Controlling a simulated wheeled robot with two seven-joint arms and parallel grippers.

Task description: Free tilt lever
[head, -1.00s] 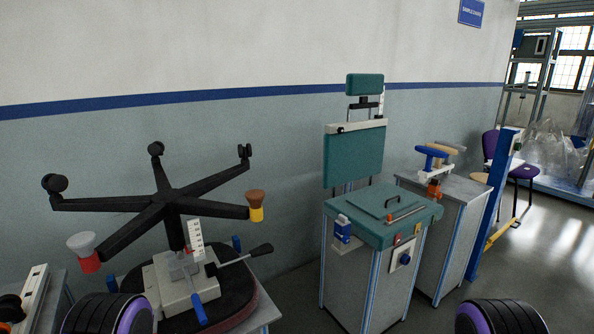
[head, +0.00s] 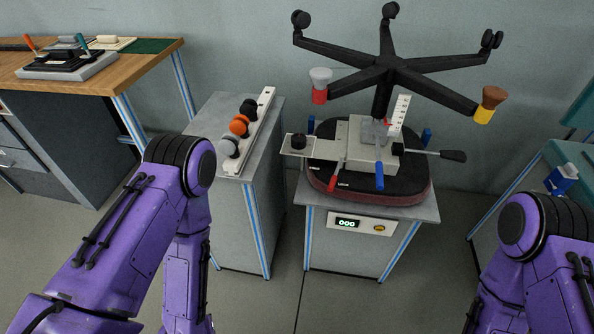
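An upturned chair base (head: 386,72) with black star legs stands on a mechanism box (head: 356,147) on a dark red-edged seat pad (head: 372,188). A lever with a black paddle end (head: 452,156) sticks out to the right of the box. A red-tipped lever (head: 333,182) and a blue-tipped lever (head: 380,180) point down at the box's front. Small lettering on the pad beside the red lever seems to include "LOCK". I cannot tell which lever is the tilt lever. My purple arms show at left and right, but both grippers are outside the view.
The seat pad rests on a grey cabinet (head: 421,212) with a display panel (head: 347,223). A second cabinet (head: 206,196) to its left bears a rail with several knobs. A wooden bench (head: 150,55) stands at the far left. A teal fixture (head: 574,158) is at the right edge.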

